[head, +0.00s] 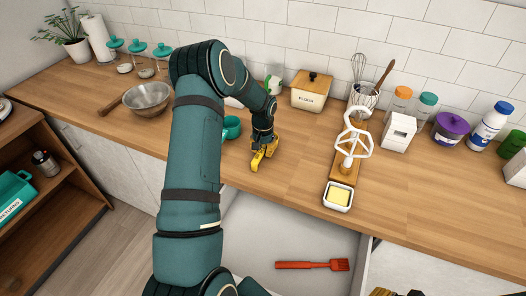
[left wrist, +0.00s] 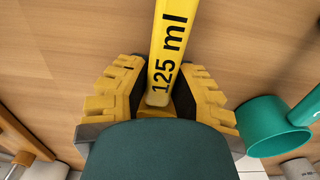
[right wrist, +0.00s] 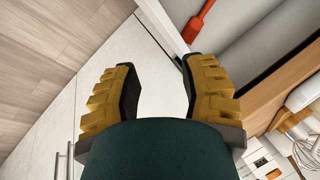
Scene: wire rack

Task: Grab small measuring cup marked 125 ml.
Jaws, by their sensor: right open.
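The small measuring cup shows in the left wrist view as a flat yellow handle (left wrist: 169,40) marked "125 ml". Its handle runs up between the fingers of my left gripper (left wrist: 162,85), with its near end close to the palm. The fingers are closed in on both sides of the handle. The cup's bowl is out of that view. In the head view my left gripper (head: 263,156) points down at the counter near its front edge. My right gripper (right wrist: 160,85) is open and empty, over the open drawer's side and the cabinet fronts.
A teal cup (head: 231,127) stands just left of my left gripper; it also shows in the left wrist view (left wrist: 262,127). A red brush (head: 312,265) lies in the open drawer (head: 290,225).

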